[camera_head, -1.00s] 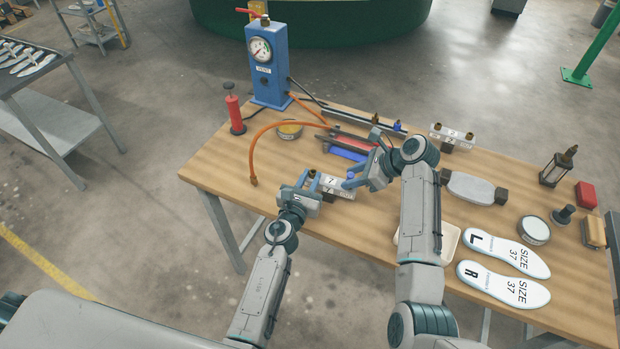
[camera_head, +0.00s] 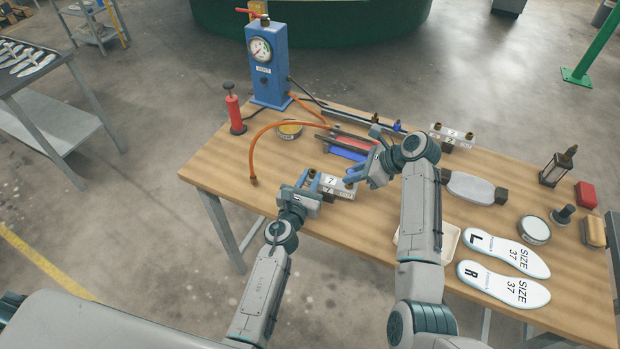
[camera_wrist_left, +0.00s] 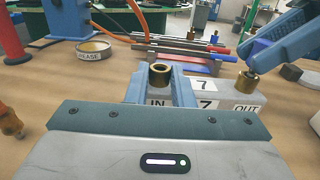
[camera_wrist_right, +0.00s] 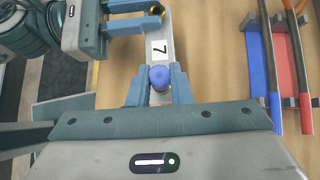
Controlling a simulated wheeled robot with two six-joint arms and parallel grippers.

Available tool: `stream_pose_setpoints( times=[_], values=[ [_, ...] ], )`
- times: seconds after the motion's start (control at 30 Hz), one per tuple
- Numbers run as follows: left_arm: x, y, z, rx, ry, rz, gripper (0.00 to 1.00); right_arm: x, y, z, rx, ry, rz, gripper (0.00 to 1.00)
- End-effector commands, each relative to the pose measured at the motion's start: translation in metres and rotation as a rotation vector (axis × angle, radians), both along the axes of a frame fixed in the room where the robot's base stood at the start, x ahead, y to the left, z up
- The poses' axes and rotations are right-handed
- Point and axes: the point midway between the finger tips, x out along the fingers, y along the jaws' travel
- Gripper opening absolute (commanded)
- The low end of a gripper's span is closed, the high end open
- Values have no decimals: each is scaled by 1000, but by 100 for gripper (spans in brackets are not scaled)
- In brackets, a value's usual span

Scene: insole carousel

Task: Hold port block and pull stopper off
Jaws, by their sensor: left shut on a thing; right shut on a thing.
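The port block (camera_head: 342,187) is a light block labelled 7 on the wooden table. In the left wrist view it carries IN and OUT labels (camera_wrist_left: 245,108). My left gripper (camera_head: 307,181) is shut on its IN end, with the open brass IN port (camera_wrist_left: 160,74) between the fingers. My right gripper (camera_head: 353,177) is shut on the blue stopper (camera_wrist_right: 160,78) at the OUT end. The brass OUT port (camera_wrist_left: 247,84) shows just below the right fingers. A finger hides the stopper in the left wrist view, so I cannot tell whether it is fully seated.
A second port block (camera_head: 452,137) stands at the back right. Red and blue bars (camera_head: 347,147) lie behind the grippers. An orange hose (camera_head: 257,150) and grease tin (camera_head: 290,130) are at left. Two insoles (camera_head: 505,255) lie at right. The left front table is clear.

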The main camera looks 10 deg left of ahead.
Motion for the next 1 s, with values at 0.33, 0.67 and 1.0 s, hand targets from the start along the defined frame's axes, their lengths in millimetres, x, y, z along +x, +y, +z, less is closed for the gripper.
stream_pose_setpoints(
  times=[0.33, 0.67, 1.0],
  values=[
    [0, 0, -1, 1, 1, 0, 0, 0, 0, 15, 1, -1, -1, 0],
    [0, 0, -1, 1, 1, 0, 0, 0, 0, 22, 1, 0, 0, 0],
    [0, 0, -1, 1, 1, 0, 0, 1, 1, 33, 2, -3, 0, 0]
  ],
)
